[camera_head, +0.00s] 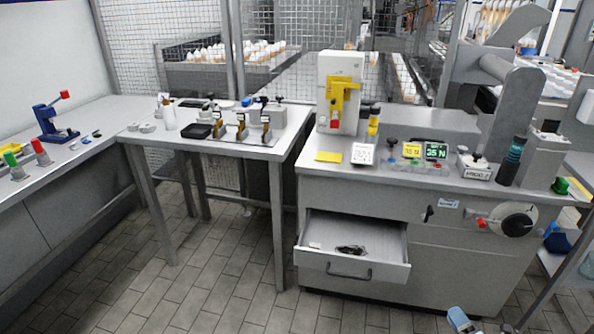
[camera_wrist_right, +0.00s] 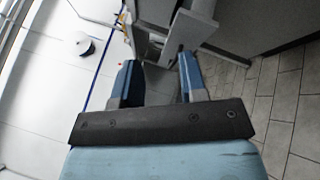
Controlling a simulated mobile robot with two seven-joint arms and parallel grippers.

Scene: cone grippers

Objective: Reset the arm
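My right gripper (camera_head: 463,321) shows only in part at the bottom edge of the head view, low in front of the grey machine cabinet (camera_head: 455,250). Its light blue body is cut off by the frame. In the right wrist view, its two blue fingers (camera_wrist_right: 158,62) stand apart with a gap between them. Nothing is held between them. My left gripper is in neither view.
A drawer (camera_head: 345,268) stands pulled out from the cabinet, with small dark items inside. A grey table (camera_head: 215,145) with small fixtures stands left of it. A long bench (camera_head: 75,180) lines the left side. The tiled floor (camera_head: 215,290) between them is clear.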

